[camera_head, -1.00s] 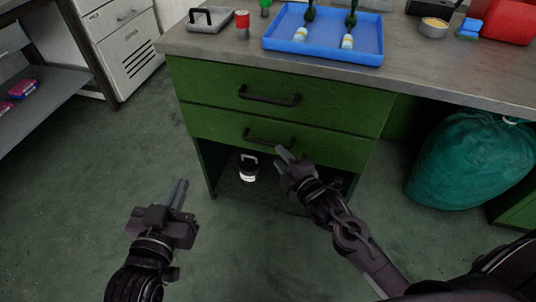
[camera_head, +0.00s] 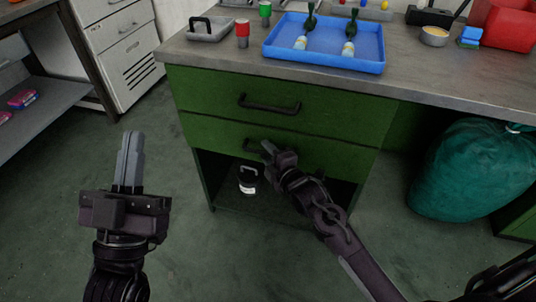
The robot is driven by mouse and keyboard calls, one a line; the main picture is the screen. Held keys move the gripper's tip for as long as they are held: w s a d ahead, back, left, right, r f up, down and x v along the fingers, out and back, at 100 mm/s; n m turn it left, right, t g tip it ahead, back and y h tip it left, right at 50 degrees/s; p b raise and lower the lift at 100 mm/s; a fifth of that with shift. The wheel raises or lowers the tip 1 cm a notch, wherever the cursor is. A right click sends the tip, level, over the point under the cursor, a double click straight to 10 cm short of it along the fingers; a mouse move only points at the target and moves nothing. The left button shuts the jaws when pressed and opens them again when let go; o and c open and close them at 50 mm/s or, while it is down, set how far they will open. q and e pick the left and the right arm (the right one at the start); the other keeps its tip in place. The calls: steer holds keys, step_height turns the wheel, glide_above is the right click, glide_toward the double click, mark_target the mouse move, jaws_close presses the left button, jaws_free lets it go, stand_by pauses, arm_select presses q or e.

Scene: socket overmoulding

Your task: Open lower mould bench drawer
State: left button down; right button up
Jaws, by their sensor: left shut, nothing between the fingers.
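The green bench has two drawers, both flush with its front. The lower drawer (camera_head: 345,160) has a dark bar handle (camera_head: 249,146), partly hidden by my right gripper. My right gripper (camera_head: 268,149) is at the right part of this handle; I cannot tell whether its fingers are around the bar or only beside it, nor how far apart they are. My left gripper (camera_head: 130,160) is shut and empty, pointing up over the floor to the left of the bench.
The upper drawer (camera_head: 340,115) has its own handle (camera_head: 269,105). A blue tray (camera_head: 325,57) with tools lies on the bench top. A green bag (camera_head: 468,175) stands at right.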

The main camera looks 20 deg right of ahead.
steer(key=shift+w, duration=0.1)
jaws_close()
stand_by(0.5)
